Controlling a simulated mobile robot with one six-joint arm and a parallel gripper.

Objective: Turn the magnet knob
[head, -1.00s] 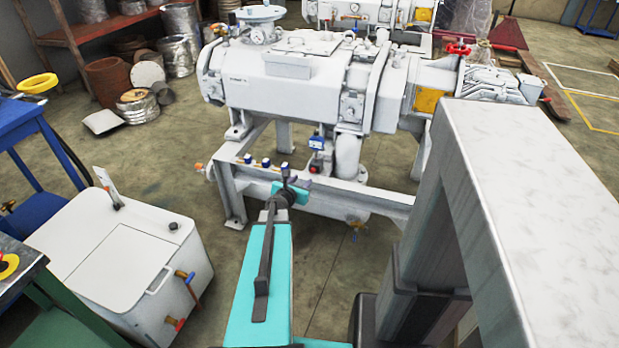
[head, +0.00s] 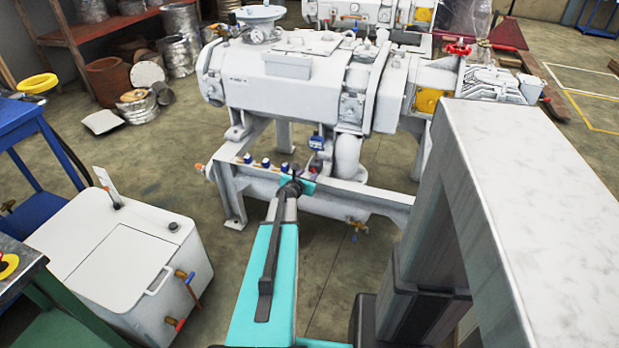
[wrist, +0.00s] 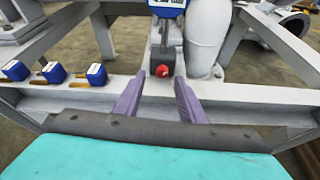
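The likely magnet knob is a small red knob (wrist: 163,71) low on a grey fitting under a blue digital gauge (wrist: 168,5). The gauge also shows in the head view (head: 317,143), where my arm's end largely hides the knob. My gripper (wrist: 160,78) has two purple fingers, spread apart, one on each side of the knob in the wrist view. The fingers are open and nothing is clasped between them. I cannot tell how far the tips are from the knob in depth.
Several blue-capped valves (wrist: 54,72) line the grey frame beam (wrist: 240,93) left of my gripper. A thick white pipe (wrist: 205,35) stands close on the right. The large white vacuum pump (head: 290,90) is above and behind. A white cabinet (head: 115,260) stands at left.

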